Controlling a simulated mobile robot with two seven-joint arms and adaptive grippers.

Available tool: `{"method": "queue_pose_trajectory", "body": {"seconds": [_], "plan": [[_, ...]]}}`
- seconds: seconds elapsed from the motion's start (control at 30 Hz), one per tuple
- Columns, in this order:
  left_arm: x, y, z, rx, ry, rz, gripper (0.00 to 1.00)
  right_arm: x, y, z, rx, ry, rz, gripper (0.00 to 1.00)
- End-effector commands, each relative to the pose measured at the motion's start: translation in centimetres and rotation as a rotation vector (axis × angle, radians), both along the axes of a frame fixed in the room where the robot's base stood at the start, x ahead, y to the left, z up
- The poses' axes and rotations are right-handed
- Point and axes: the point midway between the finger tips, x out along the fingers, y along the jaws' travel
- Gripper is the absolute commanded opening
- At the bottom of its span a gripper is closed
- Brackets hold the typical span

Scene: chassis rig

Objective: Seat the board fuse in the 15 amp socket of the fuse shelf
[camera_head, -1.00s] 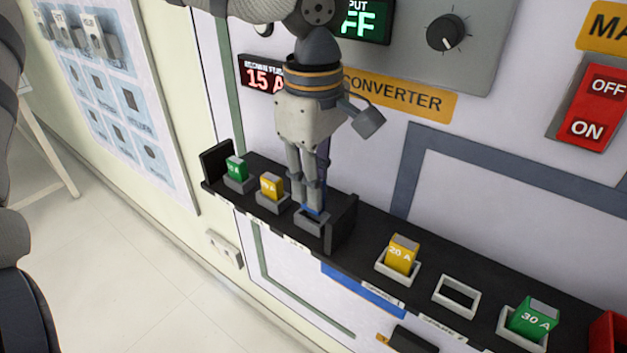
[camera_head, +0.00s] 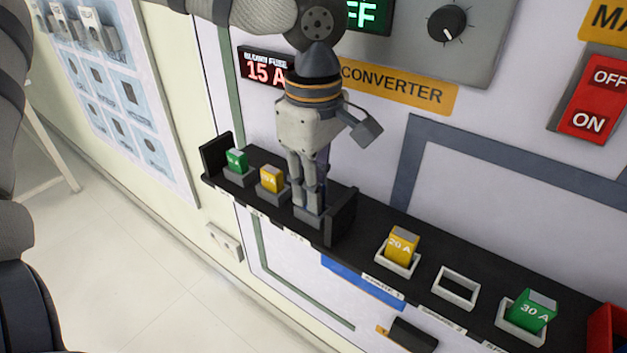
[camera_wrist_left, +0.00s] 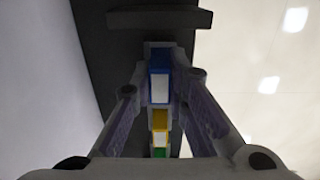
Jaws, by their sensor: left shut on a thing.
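My left gripper (camera_head: 308,196) points down at the black fuse shelf (camera_head: 350,255) in the head view. It is shut on a blue fuse (camera_wrist_left: 159,82), which shows between the fingers in the left wrist view. The fingertips are down at the grey socket (camera_head: 308,217) at the right end of a row of three, beside a black upright plate. The fuse is hidden in the head view, so I cannot tell how deep it sits. A red display (camera_head: 264,69) reads 15 A. My right gripper is not in view.
A green fuse (camera_head: 237,162) and a yellow fuse (camera_head: 271,180) stand in sockets just left of the gripper. Further right are a yellow 20 A fuse (camera_head: 402,246), an empty socket (camera_head: 457,288) and a green 30 A fuse (camera_head: 533,311). The panel wall rises close behind.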

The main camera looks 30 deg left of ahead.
Motion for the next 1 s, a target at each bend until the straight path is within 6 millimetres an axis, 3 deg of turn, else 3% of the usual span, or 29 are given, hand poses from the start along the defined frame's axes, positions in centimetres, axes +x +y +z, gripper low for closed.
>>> {"method": "queue_pose_trajectory", "body": {"seconds": [0.47,0.5,0.57,0.87,1.0], "plan": [[0.0,0.0,-1.2,-0.001,0.001,-0.001,0.0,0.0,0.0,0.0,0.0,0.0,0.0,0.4],[0.0,0.0,-1.2,-0.001,0.0,-0.001,0.23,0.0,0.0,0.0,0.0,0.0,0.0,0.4],[0.0,0.0,-1.2,0.0,0.0,-0.001,0.37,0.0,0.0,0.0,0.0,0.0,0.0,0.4],[0.0,0.0,-1.1,-0.001,0.0,0.0,0.38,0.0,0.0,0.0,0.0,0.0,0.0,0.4],[0.1,0.0,0.9,-0.001,-0.006,0.002,0.38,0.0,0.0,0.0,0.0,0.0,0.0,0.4]]}}
